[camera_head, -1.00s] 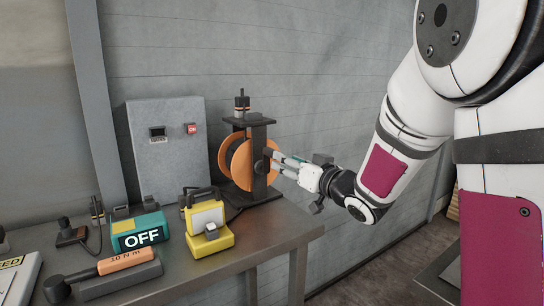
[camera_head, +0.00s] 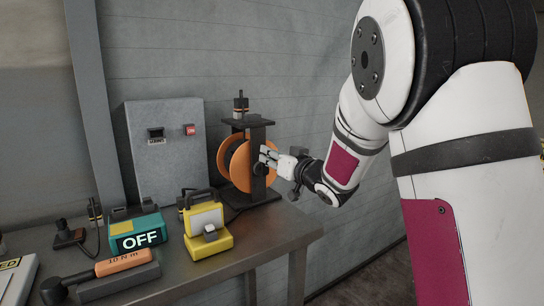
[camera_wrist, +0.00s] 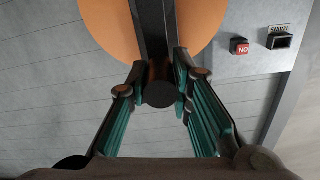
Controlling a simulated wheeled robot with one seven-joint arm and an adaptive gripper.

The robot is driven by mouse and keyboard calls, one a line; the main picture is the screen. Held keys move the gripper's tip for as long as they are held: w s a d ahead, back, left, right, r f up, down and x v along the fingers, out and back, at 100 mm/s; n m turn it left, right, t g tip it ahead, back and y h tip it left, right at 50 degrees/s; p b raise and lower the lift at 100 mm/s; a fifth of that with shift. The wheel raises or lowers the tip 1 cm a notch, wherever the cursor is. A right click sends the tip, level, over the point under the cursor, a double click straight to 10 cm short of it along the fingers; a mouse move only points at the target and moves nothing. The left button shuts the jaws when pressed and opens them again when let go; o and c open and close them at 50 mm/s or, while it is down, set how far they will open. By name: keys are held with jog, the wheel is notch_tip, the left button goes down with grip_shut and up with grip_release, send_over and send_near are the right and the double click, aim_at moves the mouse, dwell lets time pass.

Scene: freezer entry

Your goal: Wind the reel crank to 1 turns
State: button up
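The reel (camera_head: 235,165) has an orange drum in a dark upright frame at the back of the bench, and its orange disc (camera_wrist: 105,20) fills the top of the wrist view. A round dark crank knob (camera_wrist: 160,94) faces the wrist camera, in front of the reel's dark upright. My gripper (camera_head: 266,154) is at the reel's right side. In the wrist view, my gripper's (camera_wrist: 160,70) two teal-and-dark fingers stand on either side of the knob, very close to it. Whether they press on it cannot be made out. The crank arm is mostly hidden.
A grey box (camera_head: 165,150) with a small display and a red switch stands left of the reel. A yellow device (camera_head: 208,222), a teal OFF box (camera_head: 138,232) and an orange-handled tool (camera_head: 122,263) lie nearer. The bench (camera_head: 262,232) is bare at its right end.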

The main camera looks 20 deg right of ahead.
grip_shut()
jog(key=shift+d, duration=0.1)
